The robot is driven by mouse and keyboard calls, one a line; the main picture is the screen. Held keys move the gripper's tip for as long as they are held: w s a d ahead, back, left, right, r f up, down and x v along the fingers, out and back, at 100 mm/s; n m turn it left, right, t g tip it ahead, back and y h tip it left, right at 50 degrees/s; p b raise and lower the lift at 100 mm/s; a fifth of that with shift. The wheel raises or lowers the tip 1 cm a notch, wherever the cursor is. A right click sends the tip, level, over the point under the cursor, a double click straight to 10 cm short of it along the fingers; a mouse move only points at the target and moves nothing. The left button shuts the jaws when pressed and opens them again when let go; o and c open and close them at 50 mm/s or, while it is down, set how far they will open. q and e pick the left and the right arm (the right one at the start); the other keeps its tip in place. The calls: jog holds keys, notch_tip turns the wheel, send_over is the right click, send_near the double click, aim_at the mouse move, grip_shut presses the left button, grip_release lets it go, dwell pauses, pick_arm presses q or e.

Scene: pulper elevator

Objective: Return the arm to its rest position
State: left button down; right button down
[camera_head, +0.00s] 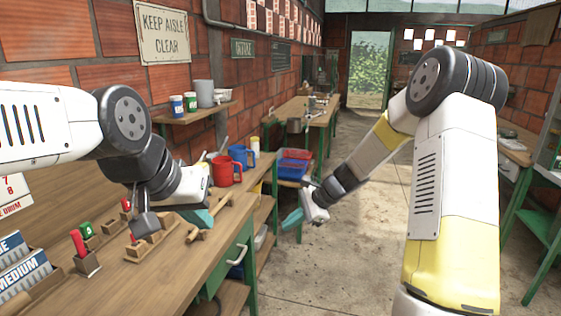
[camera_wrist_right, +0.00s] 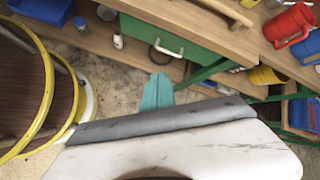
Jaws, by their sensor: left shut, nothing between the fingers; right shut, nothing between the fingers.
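My left gripper (camera_head: 197,216) is over the wooden workbench at the left in the head view, its teal fingers pointing down close to the bench top. Its fingers are shut with nothing seen between them; the forearm partly hides them. My right gripper (camera_head: 292,219) hangs over the aisle floor beside the bench, its teal fingers pointing down and left. In the right wrist view its fingers (camera_wrist_right: 157,91) are together and empty, with floor and a green drawer front beyond.
The workbench (camera_head: 165,268) carries a wooden holder (camera_head: 146,245), a red-handled tool (camera_head: 78,243), a red mug (camera_head: 227,172) and a blue mug (camera_head: 242,157). Red and blue trays (camera_head: 292,163) stand behind the right gripper. The aisle floor (camera_head: 340,255) is clear. Green-framed furniture (camera_head: 545,225) stands at right.

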jog(key=s+d+r+n+h, duration=0.1)
jog(key=s+d+r+n, duration=0.15)
jog(key=s+r, duration=0.2)
jog(key=s+d+r+n+t+h, duration=0.1)
jog(key=s+r+n, duration=0.2)
jog(key=s+r, duration=0.15)
jog(key=s+d+r+n+h, duration=0.1)
jog(key=s+r+n, duration=0.2)
jog(key=r, duration=0.3)
jog(key=s+d+r+n+t+h, duration=0.1)
jog(key=s+d+r+n, duration=0.1)
jog(key=s, duration=0.5)
jog(key=s+d+r+n+t+h, duration=0.1)
jog(key=s+d+r+n, duration=0.2)
jog(key=s, duration=0.4)
jog(key=shift+s+d+r+n+t+h, duration=0.2)
jog(key=shift+s+d+n+t+h, duration=0.2)
jog(key=shift+d+n, duration=0.45)
jog(key=shift+d, duration=0.15)
